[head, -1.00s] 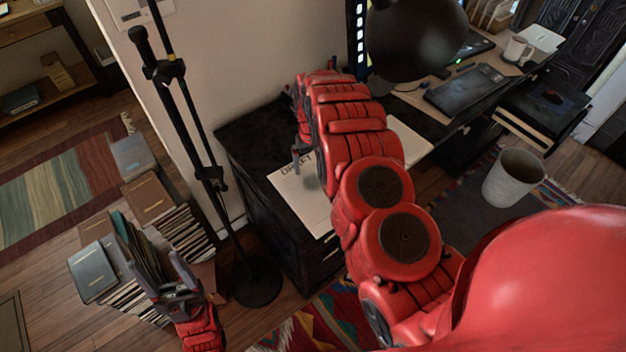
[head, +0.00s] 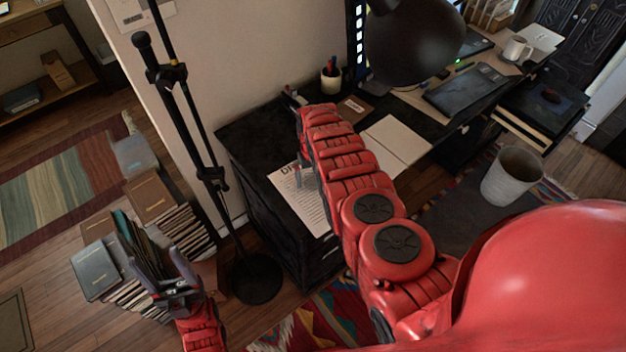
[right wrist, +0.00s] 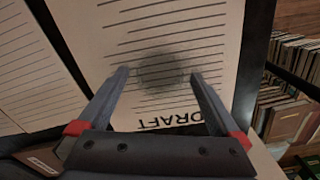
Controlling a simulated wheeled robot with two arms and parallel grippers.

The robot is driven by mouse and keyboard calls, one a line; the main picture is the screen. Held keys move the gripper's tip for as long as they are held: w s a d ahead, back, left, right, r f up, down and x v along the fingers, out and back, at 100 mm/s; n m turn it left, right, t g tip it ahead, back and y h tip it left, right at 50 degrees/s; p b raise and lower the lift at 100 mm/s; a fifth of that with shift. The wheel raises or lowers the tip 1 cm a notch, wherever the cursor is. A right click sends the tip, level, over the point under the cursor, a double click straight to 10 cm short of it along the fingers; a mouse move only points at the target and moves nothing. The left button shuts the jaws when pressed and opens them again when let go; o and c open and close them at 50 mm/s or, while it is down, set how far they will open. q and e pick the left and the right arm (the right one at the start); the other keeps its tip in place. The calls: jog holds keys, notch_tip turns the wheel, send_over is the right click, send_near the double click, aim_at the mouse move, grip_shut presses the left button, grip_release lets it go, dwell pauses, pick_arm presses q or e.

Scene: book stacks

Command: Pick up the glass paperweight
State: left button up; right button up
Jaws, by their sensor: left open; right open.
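The glass paperweight (right wrist: 163,71) shows in the right wrist view as a dark, see-through round shape on a white lined sheet marked DRAFT (right wrist: 185,115). My right gripper (right wrist: 159,75) is open, with its fingertips to the left and right of the paperweight and a gap on each side. I cannot tell their height above the sheet. In the head view the sheet (head: 313,213) lies on the black desk, and my right arm hides most of that gripper. My left gripper (head: 155,260) is open and empty above the book stacks on the floor.
Stacked books (head: 150,200) stand on the floor at the left. A black stand (head: 257,280) rises beside the desk (head: 250,135). A pen cup (head: 331,77), an open notebook (head: 398,140) and a dark lamp (head: 415,40) are near my right arm. A bin (head: 513,175) stands at the right.

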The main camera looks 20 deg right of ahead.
jog(key=c, duration=1.6)
jog(key=shift+r, duration=0.1)
